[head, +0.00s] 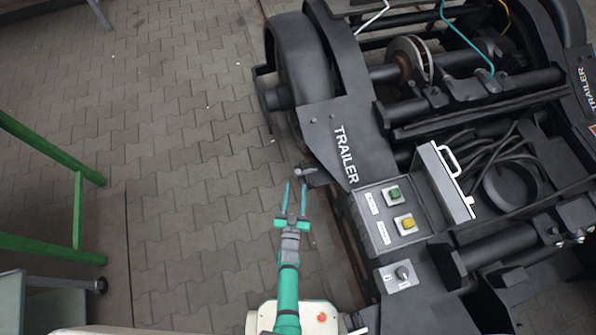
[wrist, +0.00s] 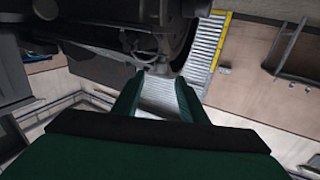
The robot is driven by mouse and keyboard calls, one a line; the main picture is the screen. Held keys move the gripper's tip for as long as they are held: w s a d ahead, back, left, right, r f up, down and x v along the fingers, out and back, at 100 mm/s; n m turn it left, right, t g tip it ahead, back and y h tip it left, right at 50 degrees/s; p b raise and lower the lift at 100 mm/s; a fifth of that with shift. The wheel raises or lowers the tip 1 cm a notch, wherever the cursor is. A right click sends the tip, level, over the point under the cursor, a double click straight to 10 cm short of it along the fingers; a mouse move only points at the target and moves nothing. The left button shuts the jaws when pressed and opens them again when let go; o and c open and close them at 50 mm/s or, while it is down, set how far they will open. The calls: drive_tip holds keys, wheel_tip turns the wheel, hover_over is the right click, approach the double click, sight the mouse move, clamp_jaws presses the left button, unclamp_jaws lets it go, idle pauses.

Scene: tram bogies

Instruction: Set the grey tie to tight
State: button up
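My gripper (head: 296,184) is open and empty over the paved floor, beside the black bogie (head: 338,125) marked TRAILER. Just beyond its fingertips is a small grey fitting (head: 305,173) at the bogie's lower edge. I cannot tell whether this is the grey tie, or whether it is tight or loose. In the wrist view the two green fingers of my gripper (wrist: 157,82) are spread, with nothing between them. The dark underside of the bogie (wrist: 85,25) is ahead of them there.
A green frame (head: 77,210) is at the left. The paving between is clear.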

sight(297, 175)
drive_tip(key=w, duration=0.8)
drive_tip(key=shift+w+d, duration=0.2)
drive_tip(key=shift+d, duration=0.15)
drive_tip(key=shift+a, duration=0.1)
clamp_jaws()
